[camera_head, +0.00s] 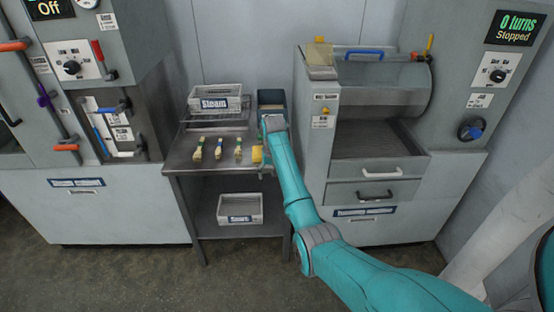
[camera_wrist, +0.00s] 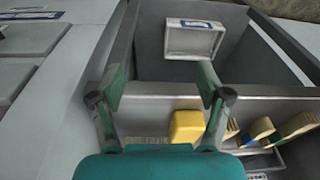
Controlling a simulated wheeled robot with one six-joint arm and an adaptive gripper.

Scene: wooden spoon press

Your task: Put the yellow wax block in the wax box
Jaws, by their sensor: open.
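A yellow wax block (camera_head: 257,154) sits at the right front of the metal table, just left of my gripper (camera_head: 266,166). In the wrist view the yellow block (camera_wrist: 187,126) lies on the table between my open fingers (camera_wrist: 161,88), closer to the right finger. The fingers do not visibly grip it. A dark blue open box (camera_head: 271,97) stands at the table's back right, partly hidden by my arm; I cannot read a label on it. Another yellow piece (camera_head: 319,54) sits on top of the right machine.
The right machine (camera_head: 314,130) stands close beside the table.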

